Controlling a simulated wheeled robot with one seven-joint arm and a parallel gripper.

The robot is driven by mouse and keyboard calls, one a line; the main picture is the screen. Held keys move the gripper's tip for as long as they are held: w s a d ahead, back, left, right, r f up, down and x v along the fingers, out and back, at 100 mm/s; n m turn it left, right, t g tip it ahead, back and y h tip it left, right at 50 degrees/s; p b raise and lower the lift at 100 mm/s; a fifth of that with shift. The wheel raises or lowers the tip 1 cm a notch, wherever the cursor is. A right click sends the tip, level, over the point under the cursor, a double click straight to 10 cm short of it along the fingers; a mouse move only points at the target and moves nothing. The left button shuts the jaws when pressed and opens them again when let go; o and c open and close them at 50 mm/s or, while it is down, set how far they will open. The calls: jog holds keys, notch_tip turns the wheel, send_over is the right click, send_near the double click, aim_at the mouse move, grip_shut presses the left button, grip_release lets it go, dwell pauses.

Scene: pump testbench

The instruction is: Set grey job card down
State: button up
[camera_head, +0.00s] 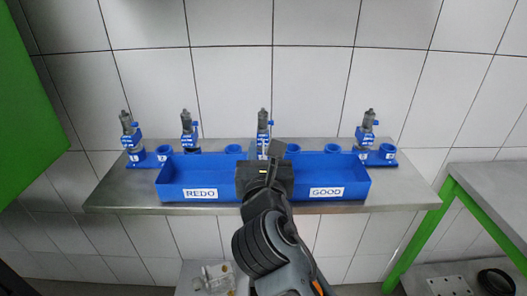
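My gripper (270,163) is over the middle of the workbench, seen from behind, and its fingers are mostly hidden by the black wrist. A small flat dark-grey piece, which looks like the grey job card (277,149), stands up tilted at the gripper's tip and appears held there. Two blue trays lie below: one labelled REDO (200,194) to the left of my wrist and one labelled GOOD (326,192) to the right. My wrist covers the part between them. I cannot tell the height of the card above the trays.
Pumps on blue stands (131,140) line the back of the grey bench (408,190), with several blue cups between them. Bare bench shows at both ends. A green-framed table (490,185) is at right. A green panel (28,110) is at left.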

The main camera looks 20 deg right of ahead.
jog(key=shift+r, duration=0.1)
jog(key=shift+s, duration=0.1)
jog(key=b+v, duration=0.1)
jog(key=v, duration=1)
jog(key=shift+s, duration=0.35)
jog(key=shift+a+r, duration=0.1)
jog(key=shift+a, duration=0.05)
